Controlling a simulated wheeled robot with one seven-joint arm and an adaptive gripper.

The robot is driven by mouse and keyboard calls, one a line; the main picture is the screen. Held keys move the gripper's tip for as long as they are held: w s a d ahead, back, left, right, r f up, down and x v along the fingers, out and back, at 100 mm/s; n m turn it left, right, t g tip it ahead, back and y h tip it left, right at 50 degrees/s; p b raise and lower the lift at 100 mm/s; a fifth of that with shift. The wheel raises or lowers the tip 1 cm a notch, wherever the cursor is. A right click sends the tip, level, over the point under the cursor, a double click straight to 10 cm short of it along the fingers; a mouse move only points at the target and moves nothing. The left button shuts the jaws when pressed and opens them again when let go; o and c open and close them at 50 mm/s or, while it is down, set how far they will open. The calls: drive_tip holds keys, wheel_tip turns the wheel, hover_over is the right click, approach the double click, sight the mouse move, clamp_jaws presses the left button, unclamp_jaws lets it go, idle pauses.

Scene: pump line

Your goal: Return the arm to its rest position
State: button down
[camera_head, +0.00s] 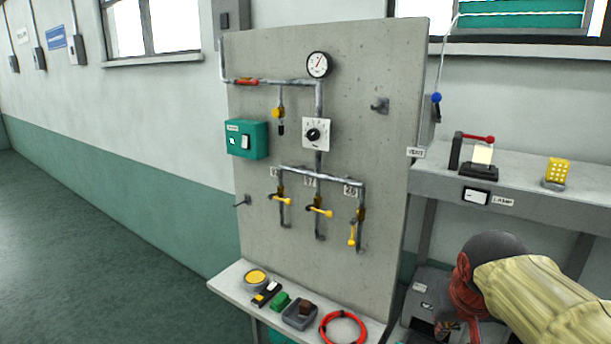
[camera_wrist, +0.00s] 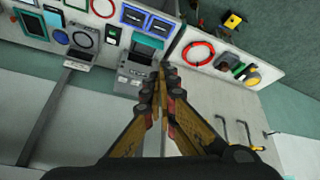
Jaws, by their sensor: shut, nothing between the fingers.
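My arm shows at the lower right of the head view, with a cream sleeve and a dark rounded joint. It lies in front of the area right of the pump panel (camera_head: 390,160) and below the side bench (camera_head: 450,185). In the wrist view my gripper (camera_wrist: 163,70) is shut, its yellow-brown fingers together and empty. Behind its tips is a grey machine (camera_wrist: 134,72). In the head view the gripper is largely cut off at the bottom edge. No object is held.
A front shelf (camera_head: 235,285) carries a red ring (camera_head: 343,316) and several small items. The panel bears a gauge (camera_head: 318,64), a dial (camera_head: 317,134), a green box (camera_head: 247,139) and yellow-handled valves. A yellow device (camera_head: 557,172) stands on the bench. The floor at left is clear.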

drive_tip(key=s+a+f+n+b, duration=0.1)
drive_tip(key=s+a+f+b, duration=0.2)
drive_tip(key=s+f+b, duration=0.2)
drive_tip(key=s+a+f+y+b, duration=0.1)
drive_tip(key=s+a+f+b, duration=0.3)
drive_tip(key=s+f, duration=0.6)
wheel_tip(320, 180, down, 4)
drive_tip(key=shift+s+a+r+n+y+b, duration=0.1)
drive_tip(key=shift+s+a+n+y+b, duration=0.25)
drive_tip(key=shift+b, duration=0.6)
drive_tip(key=shift+d, duration=0.1)
